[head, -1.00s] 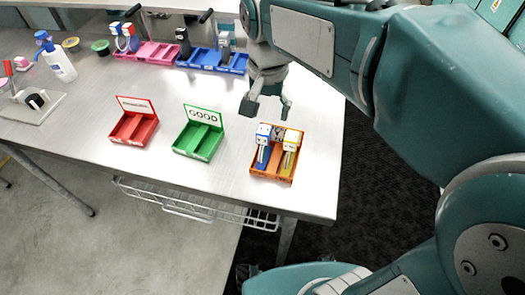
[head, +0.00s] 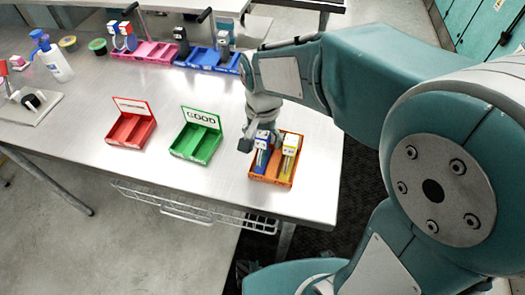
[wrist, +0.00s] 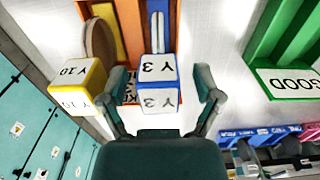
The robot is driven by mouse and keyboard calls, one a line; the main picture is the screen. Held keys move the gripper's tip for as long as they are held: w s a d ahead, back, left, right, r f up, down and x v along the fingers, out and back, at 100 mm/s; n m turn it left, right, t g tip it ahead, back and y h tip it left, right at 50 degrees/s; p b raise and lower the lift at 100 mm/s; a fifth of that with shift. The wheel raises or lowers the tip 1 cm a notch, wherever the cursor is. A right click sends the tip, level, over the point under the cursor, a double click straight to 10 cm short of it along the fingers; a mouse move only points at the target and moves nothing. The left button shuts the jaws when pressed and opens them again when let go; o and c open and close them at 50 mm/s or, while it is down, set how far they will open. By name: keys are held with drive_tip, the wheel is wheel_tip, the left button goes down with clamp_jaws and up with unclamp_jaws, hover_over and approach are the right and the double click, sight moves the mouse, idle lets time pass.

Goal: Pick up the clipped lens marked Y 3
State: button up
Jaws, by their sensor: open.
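The clipped lens marked Y 3 (wrist: 158,98) has a white head with blue sides in the wrist view, with a blue strip behind it. It stands in the left part of the orange tray (head: 287,181); in the head view its blue body (head: 262,157) shows below my gripper. My gripper (head: 262,138) is open at its head. In the wrist view the fingers of my gripper (wrist: 162,80) are spread on either side of the lens, with gaps between. I cannot tell the depth exactly. The yellow lens marked Y 10 (wrist: 78,86) stands beside it, outside the fingers.
The green GOOD tray (head: 197,143) and a red tray (head: 131,130) are empty, left of the orange one. Pink (head: 150,52) and blue (head: 205,60) trays with lenses stand at the back. A bottle (head: 57,65) is far left. The table's front edge lies close by.

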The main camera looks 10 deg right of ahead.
clamp_jaws()
idle(0.3)
